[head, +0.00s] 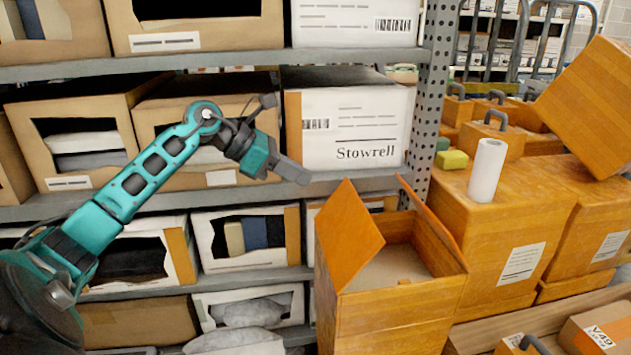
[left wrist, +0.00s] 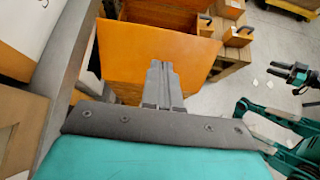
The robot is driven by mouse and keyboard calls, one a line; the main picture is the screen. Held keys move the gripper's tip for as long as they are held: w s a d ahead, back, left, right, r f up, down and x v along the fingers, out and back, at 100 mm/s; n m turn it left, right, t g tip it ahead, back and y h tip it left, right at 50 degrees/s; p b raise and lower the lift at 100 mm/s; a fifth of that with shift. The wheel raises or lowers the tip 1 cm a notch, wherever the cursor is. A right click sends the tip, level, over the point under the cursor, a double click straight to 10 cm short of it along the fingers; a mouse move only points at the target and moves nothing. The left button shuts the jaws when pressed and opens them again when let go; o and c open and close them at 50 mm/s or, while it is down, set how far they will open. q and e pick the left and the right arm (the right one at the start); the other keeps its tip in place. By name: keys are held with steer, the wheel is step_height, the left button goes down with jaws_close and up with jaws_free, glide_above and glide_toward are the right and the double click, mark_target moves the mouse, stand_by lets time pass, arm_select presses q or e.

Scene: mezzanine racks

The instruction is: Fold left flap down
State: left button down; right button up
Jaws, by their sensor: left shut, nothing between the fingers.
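An open orange box (head: 395,312) stands in front of the rack. Its left flap (head: 348,235) stands up, leaning, with its pointed corner at the top. Its right flap (head: 430,222) also stands up. My left gripper (head: 303,176) is shut and empty, above and to the left of the left flap, apart from it in the head view. In the left wrist view, my shut fingers (left wrist: 160,68) lie in front of an orange panel (left wrist: 125,50) that looks like the flap; I cannot tell the gap.
The rack with boxed shelves (head: 240,195) is close behind my left arm, its perforated post (head: 430,110) behind the open box. Orange crates (head: 510,215) stand to the right, with a white roll (head: 486,170) and a yellow block (head: 452,160) on top.

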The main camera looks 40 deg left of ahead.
mark_target(360, 205)
arm_select(q)
steer(key=x, duration=1.2)
steer(key=shift+w+d+f+b, duration=0.1)
steer(key=shift+d+b, duration=0.1)
steer(key=shift+b, duration=0.1)
arm_select(e)
steer(key=shift+f, duration=0.4)
steer(key=shift+r, duration=0.1)
arm_select(q)
steer(key=shift+w+d+g+p, duration=0.25)
steer(key=shift+w+g+p, duration=0.05)
steer(key=shift+p, duration=0.4)
steer(key=w+d+f+g+y, duration=0.5)
steer(key=f+g+y, duration=0.1)
steer(key=f, duration=0.3)
steer(key=shift+w+f+g+p, duration=0.2)
steer(key=shift+w+g+p, duration=0.2)
steer(key=shift+g, duration=0.1)
arm_select(e)
steer(key=shift+w+d+r, duration=0.7)
steer(key=shift+w+r, duration=0.2)
steer(key=shift+r, duration=0.15)
arm_select(q)
steer(key=shift+f, duration=0.1)
